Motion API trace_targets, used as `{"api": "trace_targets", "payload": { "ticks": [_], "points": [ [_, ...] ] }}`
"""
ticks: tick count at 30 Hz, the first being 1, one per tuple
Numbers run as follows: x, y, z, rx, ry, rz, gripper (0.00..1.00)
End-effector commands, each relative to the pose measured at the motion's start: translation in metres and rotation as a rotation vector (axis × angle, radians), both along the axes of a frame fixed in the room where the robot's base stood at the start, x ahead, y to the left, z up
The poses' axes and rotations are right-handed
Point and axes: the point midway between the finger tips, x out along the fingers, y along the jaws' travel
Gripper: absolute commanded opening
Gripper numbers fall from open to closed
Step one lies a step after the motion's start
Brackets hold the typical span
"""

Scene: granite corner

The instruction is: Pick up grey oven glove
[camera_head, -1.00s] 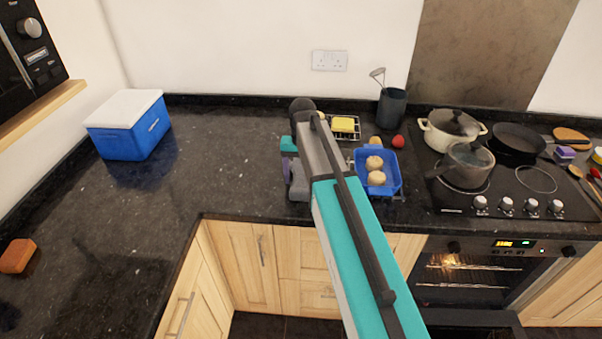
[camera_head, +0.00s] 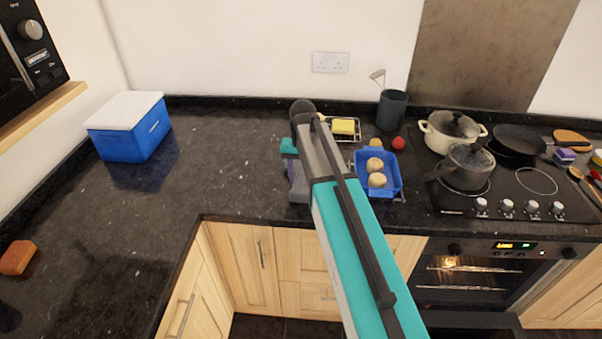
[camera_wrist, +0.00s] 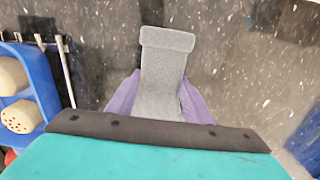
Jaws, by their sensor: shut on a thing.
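The grey oven glove (camera_wrist: 166,62) shows in the wrist view as a light grey, quilted strip with a folded band at its far end. My gripper (camera_wrist: 158,98) has its two purple fingers on either side of the glove and is shut on it. The near part of the glove is hidden behind my wrist. In the head view my gripper (camera_head: 297,183) is low over the worktop, left of the blue tray, mostly covered by my arm. I cannot clearly make out the glove there.
A blue tray (camera_head: 390,185) with round buns stands close on the right. Behind are a wire rack (camera_head: 357,136) with a yellow block and a dark utensil pot (camera_head: 392,108). Pans stand on the hob (camera_head: 510,195). A blue cool box (camera_head: 125,140) is far left; the worktop between is clear.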

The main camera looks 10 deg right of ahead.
Motion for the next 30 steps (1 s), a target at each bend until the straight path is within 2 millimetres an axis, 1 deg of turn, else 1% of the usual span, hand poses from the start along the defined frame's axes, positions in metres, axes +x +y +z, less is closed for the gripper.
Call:
{"api": "trace_targets", "payload": {
  "ticks": [5,11,22,24,30],
  "points": [
    [0.0,0.0,0.001,0.0,0.0,0.0,0.2],
    [0.0,0.0,0.009,0.0,-0.001,0.0,0.2],
    [0.001,0.0,0.04,0.0,-0.001,0.0,0.2],
    [-0.008,-0.001,0.037,0.0,0.0,0.0,0.2],
    [-0.029,-0.006,0.038,0.0,0.0,-0.001,0.2]
  ]
}}
